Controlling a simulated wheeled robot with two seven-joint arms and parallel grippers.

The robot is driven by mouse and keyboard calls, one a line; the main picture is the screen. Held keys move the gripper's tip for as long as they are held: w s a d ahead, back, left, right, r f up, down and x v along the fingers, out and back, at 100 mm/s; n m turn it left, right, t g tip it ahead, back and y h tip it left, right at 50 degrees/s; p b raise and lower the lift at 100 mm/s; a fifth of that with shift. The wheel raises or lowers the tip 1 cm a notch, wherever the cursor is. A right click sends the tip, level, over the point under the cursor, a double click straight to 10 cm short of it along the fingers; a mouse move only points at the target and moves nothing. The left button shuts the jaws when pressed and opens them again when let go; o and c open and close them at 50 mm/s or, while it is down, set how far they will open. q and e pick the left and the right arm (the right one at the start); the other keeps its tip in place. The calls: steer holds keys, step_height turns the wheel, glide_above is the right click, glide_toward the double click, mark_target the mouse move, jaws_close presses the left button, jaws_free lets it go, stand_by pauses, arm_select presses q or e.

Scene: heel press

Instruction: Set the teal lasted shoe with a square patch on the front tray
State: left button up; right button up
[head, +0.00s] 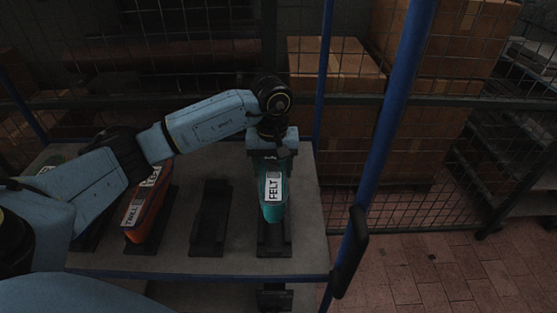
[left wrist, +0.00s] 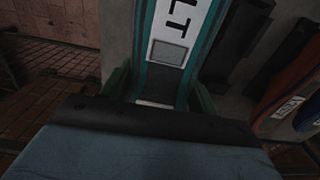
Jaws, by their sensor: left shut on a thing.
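The teal lasted shoe (head: 272,195) has a white label reading FELT and stands over the rightmost dark holder (head: 274,250) on the grey shelf top. In the left wrist view, the teal shoe (left wrist: 150,75) shows a grey square patch (left wrist: 168,53) beside the end of its label. My left gripper (head: 272,152) is shut on the far end of this shoe, with its fingers on either side. I cannot tell whether the shoe touches the holder. My right gripper is not in view. I cannot tell which surface is the front tray.
An orange shoe (head: 148,205) labelled TWILL is in a holder to the left. An empty dark holder (head: 210,218) lies between the two shoes. Blue posts (head: 385,130) and a dark handle (head: 350,252) bound the right side.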

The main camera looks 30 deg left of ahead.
arm_select(q)
steer(key=shift+s+f, duration=0.15)
steer(key=shift+f, duration=0.25)
steer(key=shift+f+b, duration=0.5)
steer(key=shift+f, duration=0.2)
steer(key=shift+f+b, duration=0.3)
steer(key=shift+f, duration=0.4)
step_height(320, 180, down, 4)
steer(key=b, duration=0.3)
steer(key=shift+r, duration=0.25)
steer(key=shift+f+b, duration=0.65)
steer(key=shift+b, duration=0.15)
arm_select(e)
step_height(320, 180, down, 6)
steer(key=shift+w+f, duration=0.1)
arm_select(q)
steer(key=shift+f+b, duration=0.65)
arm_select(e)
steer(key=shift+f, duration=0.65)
arm_select(q)
steer(key=o, duration=1.6)
